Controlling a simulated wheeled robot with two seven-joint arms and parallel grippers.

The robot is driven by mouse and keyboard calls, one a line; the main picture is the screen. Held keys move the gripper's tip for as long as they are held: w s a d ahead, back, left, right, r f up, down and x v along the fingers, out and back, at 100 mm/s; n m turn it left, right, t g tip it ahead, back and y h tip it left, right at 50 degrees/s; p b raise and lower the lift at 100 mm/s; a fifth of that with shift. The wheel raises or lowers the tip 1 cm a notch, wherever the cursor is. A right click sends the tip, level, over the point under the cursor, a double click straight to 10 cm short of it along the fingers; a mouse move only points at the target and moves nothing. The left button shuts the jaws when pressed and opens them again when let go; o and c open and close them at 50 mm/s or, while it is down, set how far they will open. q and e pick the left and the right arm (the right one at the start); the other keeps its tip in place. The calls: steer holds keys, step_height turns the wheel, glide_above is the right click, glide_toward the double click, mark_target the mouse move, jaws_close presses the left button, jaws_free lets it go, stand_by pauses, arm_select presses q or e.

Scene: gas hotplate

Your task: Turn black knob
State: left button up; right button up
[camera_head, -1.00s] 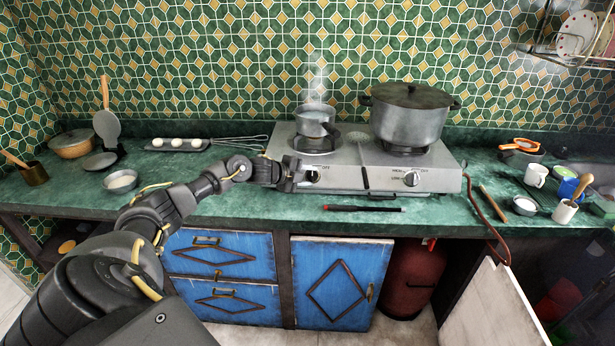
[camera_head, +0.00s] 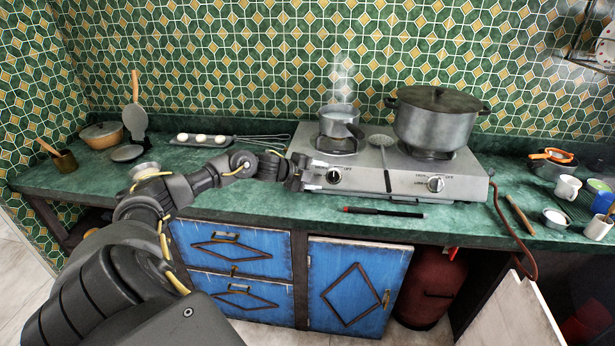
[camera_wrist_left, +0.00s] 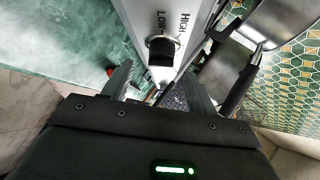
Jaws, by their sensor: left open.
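The gas hotplate (camera_head: 390,160) stands on the green counter, with two knobs on its front panel. The black knob (camera_head: 333,177) is on the left of the panel; in the left wrist view the black knob (camera_wrist_left: 161,50) sits on a silver ring beside the words HIGH and LOW. My left gripper (camera_head: 314,177) is just left of this knob. In the left wrist view the left gripper (camera_wrist_left: 160,88) is open, with its two fingers apart and the knob ahead of the gap between them. The fingers do not appear to touch it. My right gripper is not in view.
A steaming small pot (camera_head: 339,122) and a large lidded pot (camera_head: 436,118) stand on the burners. A second knob (camera_head: 435,184) is on the panel's right. A dark thin tool (camera_head: 380,212) lies on the counter before the hotplate. A hose (camera_head: 512,225) hangs at right.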

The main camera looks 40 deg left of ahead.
arm_select(q)
steer(key=shift+b+v, duration=0.5)
steer(key=shift+v, duration=2.45)
